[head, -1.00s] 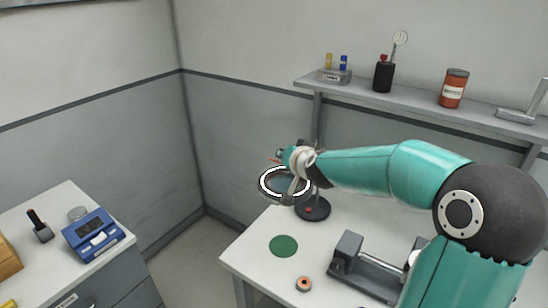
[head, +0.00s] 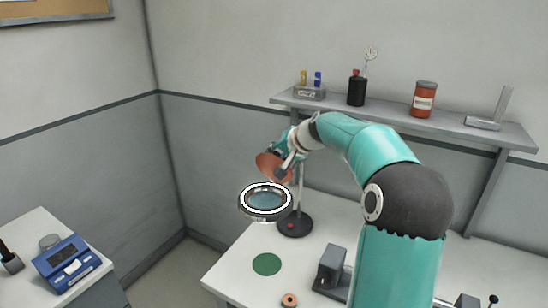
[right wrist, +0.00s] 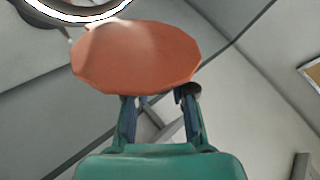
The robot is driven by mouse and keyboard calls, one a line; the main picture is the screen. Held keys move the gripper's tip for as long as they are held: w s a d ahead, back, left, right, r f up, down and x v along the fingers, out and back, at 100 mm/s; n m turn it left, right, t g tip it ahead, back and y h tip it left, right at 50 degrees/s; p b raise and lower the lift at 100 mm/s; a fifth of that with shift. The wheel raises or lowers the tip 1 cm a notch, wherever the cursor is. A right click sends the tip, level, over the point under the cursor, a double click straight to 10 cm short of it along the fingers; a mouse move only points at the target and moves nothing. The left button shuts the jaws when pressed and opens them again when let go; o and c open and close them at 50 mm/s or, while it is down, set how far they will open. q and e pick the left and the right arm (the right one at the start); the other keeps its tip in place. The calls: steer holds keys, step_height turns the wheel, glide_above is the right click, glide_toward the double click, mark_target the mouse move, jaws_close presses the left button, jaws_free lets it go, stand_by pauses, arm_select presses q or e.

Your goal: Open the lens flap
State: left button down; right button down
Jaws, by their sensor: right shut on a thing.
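The magnifier lamp has a white-ringed round head (head: 265,201) with a bluish lens in it, on a dark round base (head: 294,224). Its orange-red disc, the lens flap (head: 268,165), stands tilted up above the back of the ring, and the lens shows clear beneath it. My right gripper (head: 285,167) is shut on the flap's edge. In the right wrist view the flap (right wrist: 138,55) spans the space beyond the fingers, and part of the ring (right wrist: 75,12) shows past it. The fingertips are partly hidden by the flap. My left gripper is out of view.
The white table holds a green disc (head: 267,264), a small copper-coloured ring (head: 289,300) and a grey clamp-like fixture (head: 331,268). A shelf (head: 400,118) with bottles and a red jar (head: 424,98) runs behind. A blue device (head: 68,262) sits on the left cabinet.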

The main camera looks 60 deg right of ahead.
steer(key=d, duration=0.3)
steer(key=shift+s+d+f, duration=0.1)
steer(key=shift+d+f, duration=0.15)
steer(key=shift+d, duration=0.1)
steer(key=shift+f, duration=0.1)
steer(key=c, duration=1.3)
jaws_free()
steer(key=shift+f, duration=0.1)
steer(key=o, duration=0.3)
steer(key=shift+s+d, duration=0.1)
steer(key=shift+d, duration=0.05)
